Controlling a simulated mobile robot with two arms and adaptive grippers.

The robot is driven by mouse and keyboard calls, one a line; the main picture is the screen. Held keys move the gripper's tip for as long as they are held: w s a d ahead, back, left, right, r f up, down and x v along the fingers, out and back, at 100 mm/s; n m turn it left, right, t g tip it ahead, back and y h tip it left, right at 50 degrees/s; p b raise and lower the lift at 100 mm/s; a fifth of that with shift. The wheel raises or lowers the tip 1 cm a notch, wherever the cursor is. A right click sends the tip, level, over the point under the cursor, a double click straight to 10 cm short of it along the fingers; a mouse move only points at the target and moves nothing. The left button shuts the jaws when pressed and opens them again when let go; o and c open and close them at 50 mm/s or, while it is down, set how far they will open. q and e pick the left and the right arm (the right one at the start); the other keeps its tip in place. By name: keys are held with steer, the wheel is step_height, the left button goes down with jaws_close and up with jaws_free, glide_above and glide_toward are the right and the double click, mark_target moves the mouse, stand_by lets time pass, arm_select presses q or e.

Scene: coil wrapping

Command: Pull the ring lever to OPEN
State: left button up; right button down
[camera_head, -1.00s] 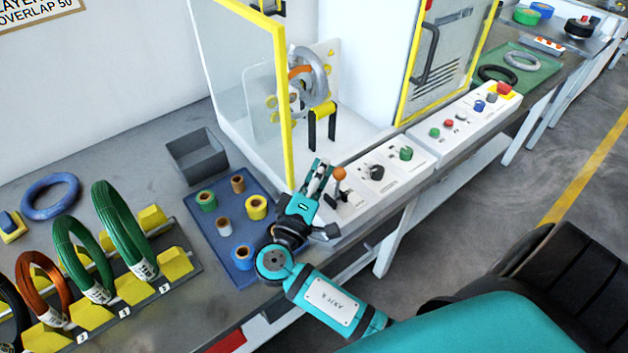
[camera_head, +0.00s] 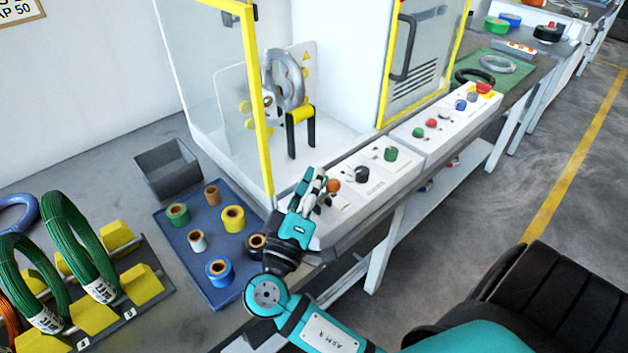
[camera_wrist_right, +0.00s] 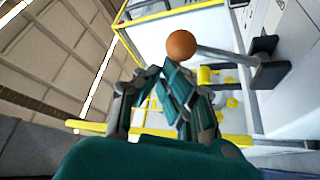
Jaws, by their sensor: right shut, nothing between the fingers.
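The ring lever has an orange ball knob (camera_head: 333,186) and stands on the white control panel in front of the machine. In the right wrist view, the orange ball (camera_wrist_right: 181,45) sits on a grey rod that runs right to a dark bracket. My right gripper (camera_head: 315,178) is beside the ball, on its left side. It is shut with nothing between its fingers. In the right wrist view, its fingertips (camera_wrist_right: 164,78) are close to the ball; I cannot tell whether they touch it. The grey ring (camera_head: 287,80) stands inside the machine. My left gripper is not in view.
A black knob (camera_head: 361,174) and a green button (camera_head: 390,153) are right of the lever. The yellow-edged guard (camera_head: 256,110) rises behind my gripper. A blue tray (camera_head: 190,258) with several tape rolls lies left, and coils on a rack (camera_head: 122,318) stand further left.

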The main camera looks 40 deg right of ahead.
steer(key=v, duration=1.2)
steer(key=shift+a, duration=0.1)
stand_by(0.4)
